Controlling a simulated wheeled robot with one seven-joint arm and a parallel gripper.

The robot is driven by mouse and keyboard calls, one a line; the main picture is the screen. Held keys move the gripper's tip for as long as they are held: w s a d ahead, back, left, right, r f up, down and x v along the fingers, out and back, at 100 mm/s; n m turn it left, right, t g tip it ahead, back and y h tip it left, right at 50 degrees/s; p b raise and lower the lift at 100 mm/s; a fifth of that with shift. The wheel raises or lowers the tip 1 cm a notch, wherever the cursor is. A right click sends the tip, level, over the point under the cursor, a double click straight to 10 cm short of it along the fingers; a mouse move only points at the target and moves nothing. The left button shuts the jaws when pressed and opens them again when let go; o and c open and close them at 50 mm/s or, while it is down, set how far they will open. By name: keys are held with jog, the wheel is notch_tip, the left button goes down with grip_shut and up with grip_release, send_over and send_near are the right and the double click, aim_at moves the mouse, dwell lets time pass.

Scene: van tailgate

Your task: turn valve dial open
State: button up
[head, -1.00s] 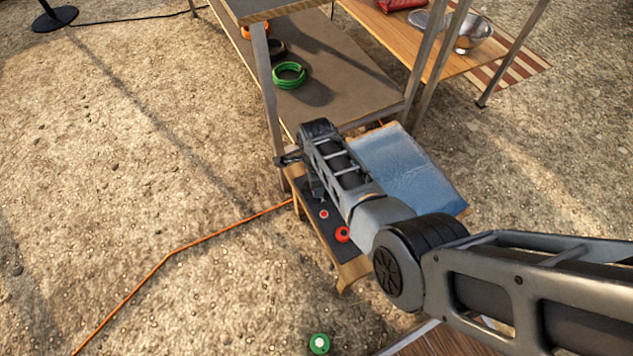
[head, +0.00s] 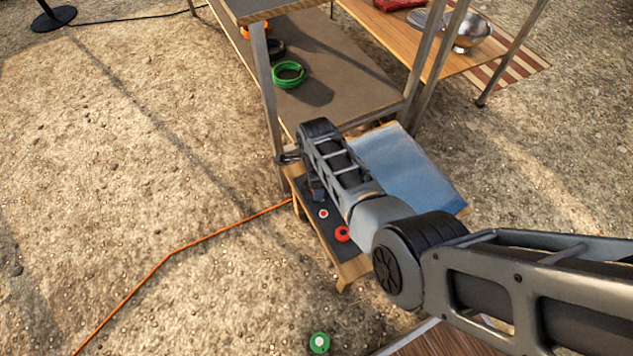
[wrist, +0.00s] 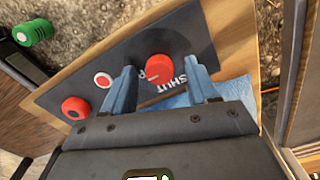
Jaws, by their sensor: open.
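The valve dial (wrist: 160,68) is a red round knob on a dark panel (wrist: 120,52). White lettering reading SHUT is beside it on the right, and more lettering beside it is partly covered. My gripper (wrist: 163,78) is open, its two blue fingers pointing at the panel with the dial between their tips; contact cannot be told. In the head view my arm hides the dial and most of the gripper, while the panel's lower part (head: 333,247) shows.
The panel also carries a red button with a white ring (wrist: 103,80) and another red knob (wrist: 75,108). A blue sheet (head: 410,170) lies beside it. A shelf (head: 320,85) with a green coil (head: 289,75) stands behind. An orange cable (head: 170,255) crosses the ground.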

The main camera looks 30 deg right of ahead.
jog(key=shift+r, duration=0.1)
notch_tip(320, 180, up, 8)
jog(key=p, duration=0.3)
jog(key=shift+f+p, duration=0.2)
jog(key=shift+p, duration=0.15)
